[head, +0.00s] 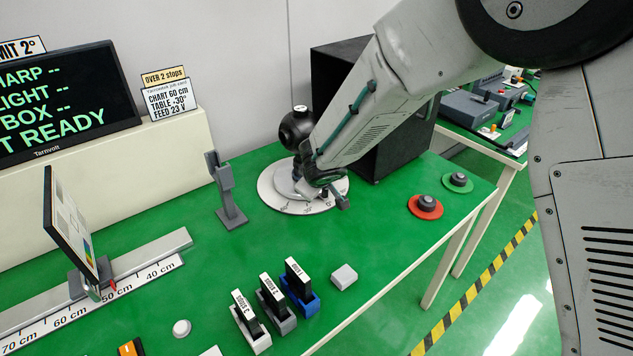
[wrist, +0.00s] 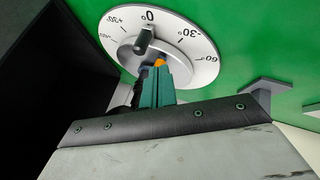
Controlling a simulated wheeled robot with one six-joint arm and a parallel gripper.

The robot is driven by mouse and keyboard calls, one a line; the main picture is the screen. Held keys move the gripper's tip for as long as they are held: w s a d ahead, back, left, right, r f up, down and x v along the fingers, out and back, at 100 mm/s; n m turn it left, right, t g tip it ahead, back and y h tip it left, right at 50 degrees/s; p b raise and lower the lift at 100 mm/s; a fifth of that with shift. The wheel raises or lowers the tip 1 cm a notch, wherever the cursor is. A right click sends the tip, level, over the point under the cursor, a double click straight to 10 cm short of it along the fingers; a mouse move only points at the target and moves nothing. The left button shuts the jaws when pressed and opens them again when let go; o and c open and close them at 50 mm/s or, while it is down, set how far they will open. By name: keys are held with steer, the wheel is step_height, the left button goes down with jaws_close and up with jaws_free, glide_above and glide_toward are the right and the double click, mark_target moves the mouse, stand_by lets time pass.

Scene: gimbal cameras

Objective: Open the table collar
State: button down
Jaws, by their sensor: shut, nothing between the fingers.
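The table is a round white dial plate (head: 275,197) marked in degrees on the green bench, with a black ball-shaped device (head: 296,128) above it. In the wrist view the dial (wrist: 205,68) shows 0°, -30° and -60° marks. A dark grey lever (wrist: 144,38), apparently the collar's, points at about the 0° mark. My arm hides part of the collar.
A black box (head: 400,150) stands right behind the dial. A grey stand (head: 228,195) is to its left. Red (head: 425,207) and green (head: 457,182) buttons are at right. Several labelled blocks (head: 299,285) line the front edge. A sign (head: 172,103) reads "TABLE -30°".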

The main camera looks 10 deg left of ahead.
steer(key=d+v, duration=0.1)
steer(key=v, duration=0.6)
steer(key=shift+w, duration=0.2)
